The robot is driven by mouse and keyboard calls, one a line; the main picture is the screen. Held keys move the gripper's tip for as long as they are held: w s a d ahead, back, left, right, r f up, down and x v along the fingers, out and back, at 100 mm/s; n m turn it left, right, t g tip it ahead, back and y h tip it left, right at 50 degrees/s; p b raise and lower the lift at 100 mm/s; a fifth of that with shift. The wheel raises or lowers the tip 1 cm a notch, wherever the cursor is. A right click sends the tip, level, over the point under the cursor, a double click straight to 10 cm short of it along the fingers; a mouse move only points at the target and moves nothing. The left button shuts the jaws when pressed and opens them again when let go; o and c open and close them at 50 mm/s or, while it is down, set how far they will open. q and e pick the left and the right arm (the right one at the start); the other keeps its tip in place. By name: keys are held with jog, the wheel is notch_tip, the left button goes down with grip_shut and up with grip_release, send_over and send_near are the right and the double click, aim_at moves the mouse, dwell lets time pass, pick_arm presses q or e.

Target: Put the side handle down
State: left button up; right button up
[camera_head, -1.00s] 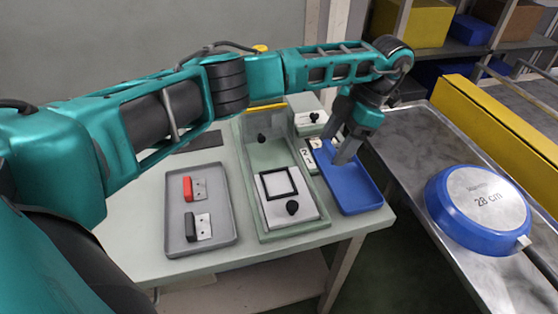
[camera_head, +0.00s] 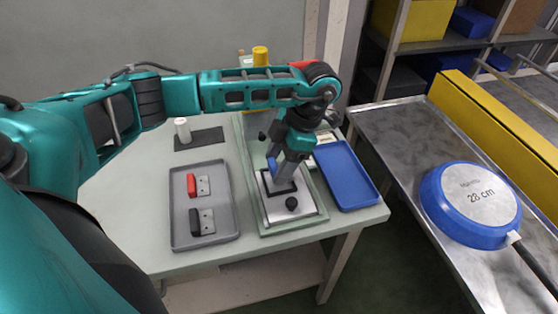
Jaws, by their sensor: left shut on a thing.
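My left gripper (camera_head: 284,178) points down over the metal plate with a black square outline (camera_head: 270,206) on the pale green fixture. It is shut on a small blue side handle (camera_head: 272,165), which shows at the left of the fingers. The fingers hide part of the handle and of the square, and I cannot tell whether the handle touches the plate. A red handle (camera_head: 191,184) and a black handle (camera_head: 196,222) lie in the grey tray (camera_head: 231,222) to the left. The blue tray (camera_head: 347,176) to the right looks empty. My right gripper is not in view.
A black knob (camera_head: 292,204) stands on the plate near the gripper. A white cylinder (camera_head: 183,130) stands on a dark mat (camera_head: 207,138) at the back left. A blue pan (camera_head: 470,204) marked 28 cm lies upside down on the metal conveyor (camera_head: 390,125) at right.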

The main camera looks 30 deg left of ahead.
pick_arm(q)
jog(key=shift+f, duration=0.35)
jog(key=shift+f, duration=0.1)
jog(key=shift+f+b, duration=0.5)
jog(key=shift+b, duration=0.05)
jog(key=o, duration=1.1)
jog(key=shift+r, duration=0.1)
